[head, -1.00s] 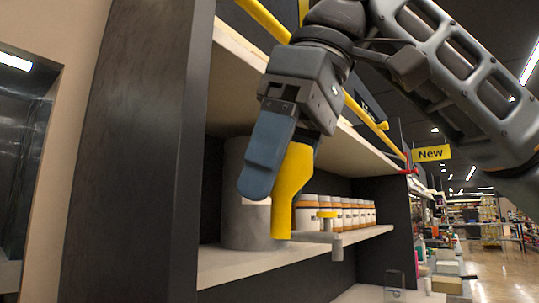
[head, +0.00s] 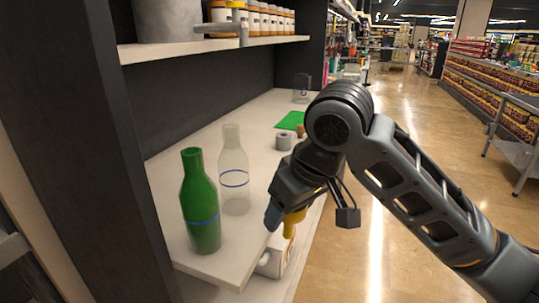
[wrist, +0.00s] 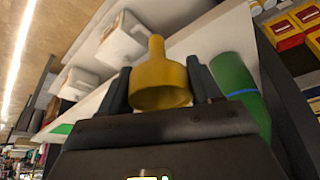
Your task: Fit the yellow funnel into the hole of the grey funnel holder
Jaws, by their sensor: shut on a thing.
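The yellow funnel (head: 291,226) is between the fingers of my gripper (head: 287,212), with its narrow stem pointing down. It hangs just off the front edge of the lower shelf. In the wrist view the funnel (wrist: 161,80) sits between the two dark fingers (wrist: 160,88), its wide mouth towards the camera. A short grey cylinder (head: 283,143) with a dark top stands on the lower shelf. A grey bracket (head: 222,29) sits at the upper shelf's edge.
On the lower shelf (head: 218,267), a green bottle (head: 202,215) and a clear bottle (head: 234,175) stand left of my gripper. A green sheet (head: 290,121) lies farther back. The aisle floor at right is open.

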